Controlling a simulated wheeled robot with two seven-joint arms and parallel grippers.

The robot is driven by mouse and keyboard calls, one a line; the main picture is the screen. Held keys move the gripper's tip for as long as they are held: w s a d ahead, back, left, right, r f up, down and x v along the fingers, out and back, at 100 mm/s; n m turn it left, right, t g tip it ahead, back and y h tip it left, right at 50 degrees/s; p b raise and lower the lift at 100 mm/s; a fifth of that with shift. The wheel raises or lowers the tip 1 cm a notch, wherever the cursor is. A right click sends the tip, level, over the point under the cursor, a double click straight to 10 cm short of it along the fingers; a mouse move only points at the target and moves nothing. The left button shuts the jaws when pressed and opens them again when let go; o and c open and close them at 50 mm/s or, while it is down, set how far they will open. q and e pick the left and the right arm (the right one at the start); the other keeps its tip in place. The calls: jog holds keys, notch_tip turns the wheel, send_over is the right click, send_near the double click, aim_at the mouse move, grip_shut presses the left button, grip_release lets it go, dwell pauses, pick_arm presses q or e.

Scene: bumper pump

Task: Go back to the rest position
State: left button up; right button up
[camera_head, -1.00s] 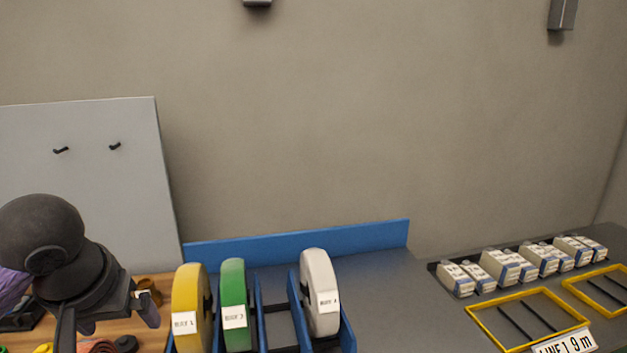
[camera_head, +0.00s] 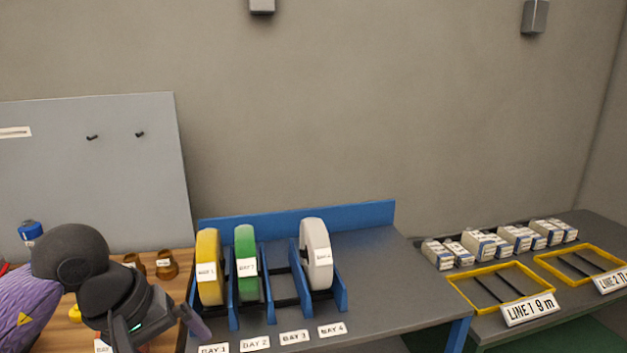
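My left arm comes in from the lower left. Its gripper (camera_head: 158,332) is low in the picture, in front of the wooden table and left of the blue rack. Its two fingers are spread apart and I see nothing between them, though the lower edge of the picture cuts close to them. My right gripper is not in view. The blue rack (camera_head: 340,292) holds a yellow reel (camera_head: 209,250), a green reel (camera_head: 246,285) and a white reel (camera_head: 316,240) upright. The slot between green and white is empty.
Bay labels line the grey bench's (camera_head: 385,270) front. At right, several small white cartons (camera_head: 479,244) stand behind yellow frames (camera_head: 465,292). Brown cups (camera_head: 167,268) and a blue-capped item (camera_head: 30,230) are near my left arm. A grey board (camera_head: 90,180) stands behind.

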pick_arm(q)
jog(key=w+d+f+n+t+h+b, duration=0.15)
jog(key=w+d+f+n+h, duration=0.25)
jog(key=d+f+n+h, duration=0.9)
jog(key=s+a+f+n+t+y+b, duration=0.1)
jog(key=s+a+f+n+t+y, duration=0.2)
jog(key=f+n, duration=0.7)
jog(key=a+f+n+t+y, duration=0.3)
jog(key=a+f+n+y, duration=0.2)
jog(key=n, duration=0.8)
jog(key=s+a+f+n+t+y+b, duration=0.15)
jog(key=a+f+n+y, duration=0.3)
jog(key=f+n, duration=0.55)
jog(key=s+a+f+n+g+y, duration=0.1)
jog(key=s+f+n+g+y, duration=0.1)
jog(key=s+f+n, duration=0.4)
jog(key=s+a+f+n+g+y, duration=0.15)
jog(key=s+f+n, duration=0.25)
jog(key=s, duration=0.4)
jog(key=s+d+f+n+g, duration=0.1)
jog(key=s+f+n+g, duration=0.1)
jog(key=s, duration=0.8)
jog(key=s+f+n+g, duration=0.3)
jog(key=s+n+g, duration=0.2)
jog(key=s, duration=0.5)
jog(key=shift+s+d+f+n+y+b, duration=0.3)
jog(key=shift+s+d+f+n+y, duration=0.1)
jog(key=shift+n, duration=0.1)
